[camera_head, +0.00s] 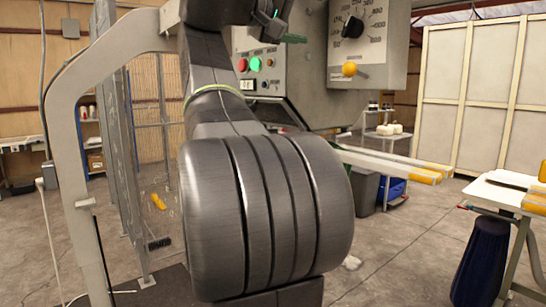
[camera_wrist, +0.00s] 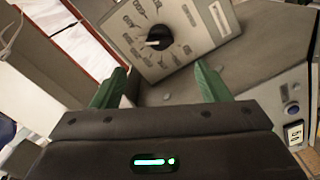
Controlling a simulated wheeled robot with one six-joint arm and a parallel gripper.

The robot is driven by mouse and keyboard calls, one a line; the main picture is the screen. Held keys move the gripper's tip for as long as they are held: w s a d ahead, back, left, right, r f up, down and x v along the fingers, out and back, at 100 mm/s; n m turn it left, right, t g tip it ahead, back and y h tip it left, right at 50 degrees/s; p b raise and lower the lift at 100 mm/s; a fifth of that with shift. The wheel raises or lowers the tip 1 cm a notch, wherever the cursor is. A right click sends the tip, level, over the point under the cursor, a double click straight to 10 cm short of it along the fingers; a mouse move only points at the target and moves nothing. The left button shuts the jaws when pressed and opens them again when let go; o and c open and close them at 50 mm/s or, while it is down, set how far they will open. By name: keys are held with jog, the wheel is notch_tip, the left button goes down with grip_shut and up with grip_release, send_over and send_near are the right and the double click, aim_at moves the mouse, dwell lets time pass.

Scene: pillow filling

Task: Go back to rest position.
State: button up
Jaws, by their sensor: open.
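My gripper (camera_wrist: 160,70) is open in the wrist view, with its two green fingers wide apart and nothing between them. In the head view my gripper (camera_head: 284,26) is at the top centre, partly cut off by the frame edge, in front of the machine's control panel (camera_head: 292,60). The dial box (camera_head: 370,50) with its black knob is to the right of it. The dial box also shows beyond the fingers in the wrist view (camera_wrist: 185,20). I cannot tell the exact gap between gripper and machine.
A grey frame (camera_head: 62,130) stands at left. A white table (camera_head: 496,190) is at right, with a dark blue bag (camera_head: 482,262) below. Floor between is open.

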aim_at(347, 26)
jog(key=p+x, duration=0.1)
jog(key=x, duration=0.5)
jog(key=p+x, duration=0.2)
jog(key=x, duration=0.5)
jog(key=shift+r, duration=0.2)
jog(key=shift+n+p, duration=0.35)
jog(key=shift+n, duration=0.15)
jog(key=shift+s+a+n+p, duration=0.15)
jog(key=shift+n+p, duration=0.25)
jog(key=shift+n, duration=0.5)
jog(key=shift+r+n, duration=0.1)
jog(key=shift+n, duration=0.4)
jog(key=n+p, duration=0.2)
jog(key=n, duration=0.2)
jog(key=shift+n, duration=0.3)
jog(key=n+p, duration=0.1)
jog(key=n, duration=0.2)
jog(key=shift+r+p, duration=0.15)
jog(key=shift+p, duration=0.2)
jog(key=shift+s+a+n+b, duration=0.15)
jog(key=shift+s+a+b, duration=0.15)
jog(key=shift+a, duration=0.25)
jog(key=shift+s+a+n+b, duration=0.15)
jog(key=shift+s+a+b, duration=0.05)
jog(key=shift+s+a, duration=0.4)
jog(key=shift+a, duration=0.05)
